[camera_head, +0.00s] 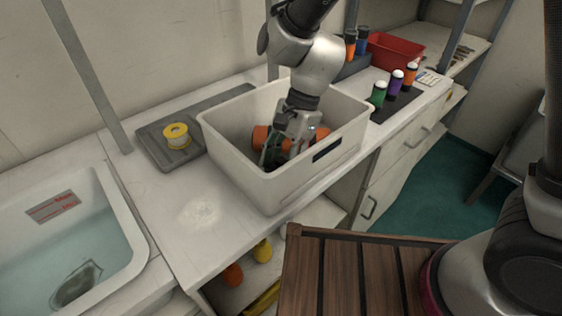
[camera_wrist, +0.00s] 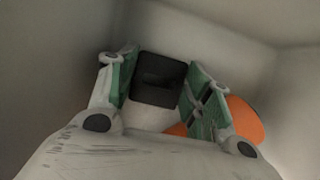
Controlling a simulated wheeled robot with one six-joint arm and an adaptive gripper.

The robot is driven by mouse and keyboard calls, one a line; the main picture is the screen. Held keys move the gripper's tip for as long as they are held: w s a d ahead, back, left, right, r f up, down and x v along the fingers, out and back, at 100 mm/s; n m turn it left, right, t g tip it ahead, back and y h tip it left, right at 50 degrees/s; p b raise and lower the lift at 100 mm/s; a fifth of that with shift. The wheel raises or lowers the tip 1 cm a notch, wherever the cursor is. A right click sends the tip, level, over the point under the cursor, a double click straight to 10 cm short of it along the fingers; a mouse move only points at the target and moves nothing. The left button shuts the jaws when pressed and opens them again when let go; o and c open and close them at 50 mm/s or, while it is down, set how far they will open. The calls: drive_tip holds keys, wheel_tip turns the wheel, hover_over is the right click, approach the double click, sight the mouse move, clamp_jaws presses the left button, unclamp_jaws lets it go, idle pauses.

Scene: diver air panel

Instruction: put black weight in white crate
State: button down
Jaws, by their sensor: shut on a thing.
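The white crate (camera_head: 240,170) stands on the white counter. My gripper (camera_head: 279,150) reaches down inside it, below the rim. In the wrist view my gripper (camera_wrist: 160,88) is shut on the black weight (camera_wrist: 159,78), a dark block between the green finger pads. The crate's pale inner walls (camera_wrist: 225,30) surround it there. An orange thing (camera_head: 262,138) lies in the crate behind and beside my gripper, and it also shows in the wrist view (camera_wrist: 246,122) by the right finger. In the head view the weight is hardly visible; whether it touches the crate floor I cannot tell.
A grey tray (camera_head: 153,143) with a yellow roll (camera_head: 176,136) is left of the crate. A water basin (camera_head: 130,262) is at the far left. Bottles with coloured bodies (camera_head: 397,80) and a red bin (camera_head: 393,52) stand to the right. A slatted wooden surface (camera_head: 345,275) is in front.

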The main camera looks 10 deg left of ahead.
drive_tip(key=shift+f, duration=0.1)
drive_tip(key=c, duration=0.6)
unclamp_jaws()
drive_tip(key=shift+c, duration=0.2)
drive_tip(key=v, duration=1.2)
drive_tip(key=shift+d, duration=0.1)
